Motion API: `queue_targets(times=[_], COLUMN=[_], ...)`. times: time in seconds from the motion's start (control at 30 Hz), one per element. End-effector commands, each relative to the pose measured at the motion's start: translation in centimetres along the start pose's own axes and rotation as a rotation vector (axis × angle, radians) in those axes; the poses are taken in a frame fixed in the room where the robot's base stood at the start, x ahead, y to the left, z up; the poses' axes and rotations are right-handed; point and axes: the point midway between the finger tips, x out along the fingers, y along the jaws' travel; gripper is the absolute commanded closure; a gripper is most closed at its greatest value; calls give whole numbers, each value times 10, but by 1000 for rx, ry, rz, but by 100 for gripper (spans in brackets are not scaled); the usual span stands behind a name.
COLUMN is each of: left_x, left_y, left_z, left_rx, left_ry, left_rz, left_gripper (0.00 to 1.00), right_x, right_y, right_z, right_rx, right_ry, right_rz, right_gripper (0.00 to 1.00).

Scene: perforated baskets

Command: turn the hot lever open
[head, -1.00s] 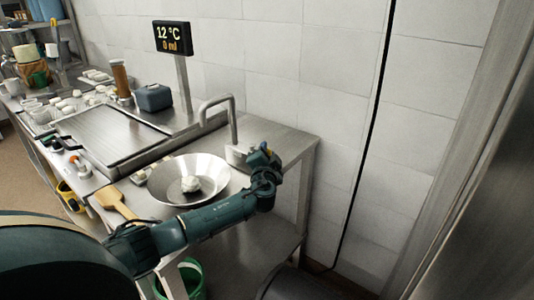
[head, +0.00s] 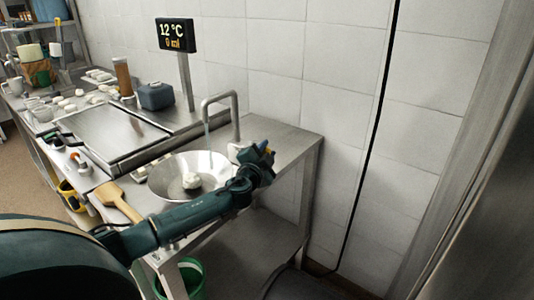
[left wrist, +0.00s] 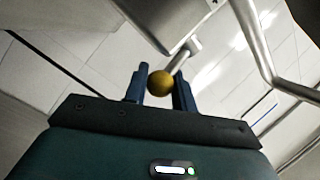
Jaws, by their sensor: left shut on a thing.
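The tap (head: 236,118) arches over the metal bowl (head: 164,176), which holds a white lump (head: 191,181). A thin stream of water (head: 208,142) falls from its spout. My left gripper (head: 266,150) is beside the tap's base, at the right end of the counter. In the left wrist view, a lever with a round yellow knob (left wrist: 160,83) sits between the two blue fingers of my left gripper (left wrist: 161,90), which is shut on it. The lever's rod runs up to a metal block (left wrist: 172,22). I see no hot marking. My right gripper is out of view.
A display (head: 176,35) on a post reads 12 °C and 0 ml. A wooden paddle (head: 117,200) lies left of the bowl. A tiled wall stands close behind the tap. A green bucket (head: 190,279) is below the counter.

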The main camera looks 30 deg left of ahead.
Motion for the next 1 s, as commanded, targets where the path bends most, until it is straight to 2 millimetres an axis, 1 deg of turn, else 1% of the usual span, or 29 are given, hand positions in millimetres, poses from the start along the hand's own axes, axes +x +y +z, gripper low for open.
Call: queue_targets(times=[0.07, 0.1, 0.33, 0.57, 0.67, 0.77, 0.83, 1.0], left_x=[0, 0, 0, 0, -4, -15, -26, -62], left_y=[0, 0, 0, 0, 0, 1, 2, 3], left_z=[1, 1, 0, 0, 0, 1, 1, 1], left_rx=[1, 1, 1, 0, 0, 1, 0, 1], left_ry=[-3, -3, -2, -2, -2, -2, -1, -1], left_rz=[0, 0, 0, -1, 0, 1, 3, 4], left_gripper=[100, 71, 53, 53, 53, 53, 53, 53], right_x=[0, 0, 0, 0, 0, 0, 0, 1], right_y=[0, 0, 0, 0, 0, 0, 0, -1], right_z=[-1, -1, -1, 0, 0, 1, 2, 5], right_rx=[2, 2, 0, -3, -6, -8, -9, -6], right_ry=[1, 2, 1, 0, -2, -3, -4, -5], right_rz=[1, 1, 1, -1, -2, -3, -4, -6], right_gripper=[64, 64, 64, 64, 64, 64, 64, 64])
